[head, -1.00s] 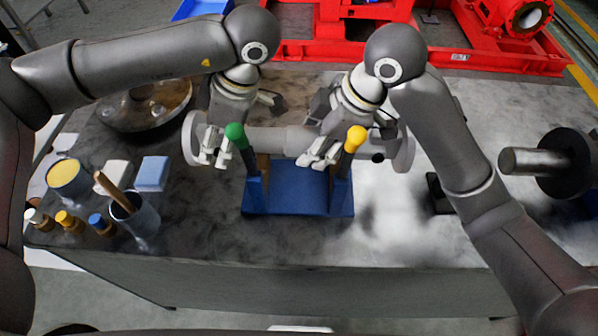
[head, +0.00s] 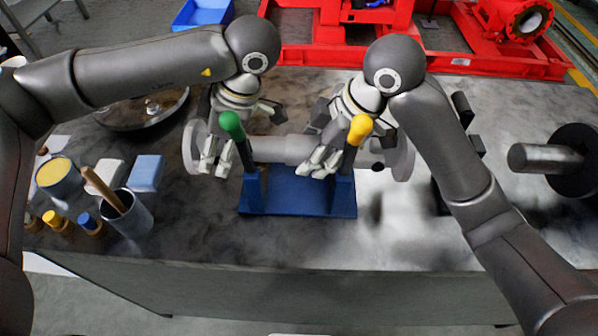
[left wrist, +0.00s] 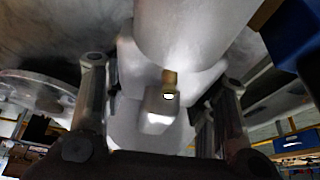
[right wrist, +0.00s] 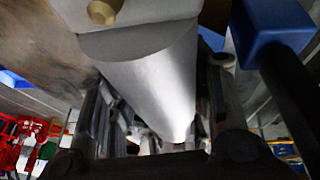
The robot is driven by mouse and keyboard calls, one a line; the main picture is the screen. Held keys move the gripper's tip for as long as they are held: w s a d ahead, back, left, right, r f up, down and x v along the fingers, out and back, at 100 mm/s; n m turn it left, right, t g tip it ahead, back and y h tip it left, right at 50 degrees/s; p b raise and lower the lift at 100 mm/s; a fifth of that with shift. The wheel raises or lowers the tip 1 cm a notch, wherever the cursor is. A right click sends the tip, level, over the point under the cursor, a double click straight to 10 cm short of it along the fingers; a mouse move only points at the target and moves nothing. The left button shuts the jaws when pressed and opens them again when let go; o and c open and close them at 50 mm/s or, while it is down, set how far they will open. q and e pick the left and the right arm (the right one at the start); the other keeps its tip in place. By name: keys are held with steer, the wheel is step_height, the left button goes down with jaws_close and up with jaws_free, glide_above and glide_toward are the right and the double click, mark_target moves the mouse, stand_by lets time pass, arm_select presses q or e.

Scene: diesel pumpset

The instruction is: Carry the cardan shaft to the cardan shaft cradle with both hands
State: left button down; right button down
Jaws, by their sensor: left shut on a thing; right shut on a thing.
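The cardan shaft (head: 285,149) is a grey tube with a round flange at each end, lying crosswise and roughly level. My left gripper (head: 216,163) is shut on it near its left end. My right gripper (head: 322,160) is shut on it right of the middle. The blue cardan shaft cradle (head: 297,192) stands on the bench, with a green-topped and a yellow-topped post in front of the shaft in the head view. Whether the shaft touches the cradle cannot be told. The shaft fills the upper left wrist view (left wrist: 190,35) and the right wrist view (right wrist: 150,75).
A cup with a wooden handle (head: 130,215), a yellow-topped tin (head: 57,178) and small blocks stand at the left of the bench. A round metal plate (head: 145,110) lies behind them. A dark disc with a stub shaft (head: 545,158) is at right. The bench front centre is clear.

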arm_select(q)
steer(key=shift+a+f+b, duration=0.1)
steer(key=shift+f+b, duration=0.6)
steer(key=shift+f, duration=0.05)
arm_select(e)
steer(key=shift+f, duration=0.6)
arm_select(q)
steer(key=c, duration=0.8)
jaws_free()
arm_select(e)
steer(key=c, duration=0.9)
jaws_free()
steer(key=shift+f, duration=0.1)
arm_select(q)
steer(key=shift+o, duration=1.1)
arm_select(e)
steer(key=shift+o, duration=1.1)
arm_select(q)
steer(key=shift+w+f, duration=0.1)
arm_select(e)
steer(key=shift+f, duration=0.1)
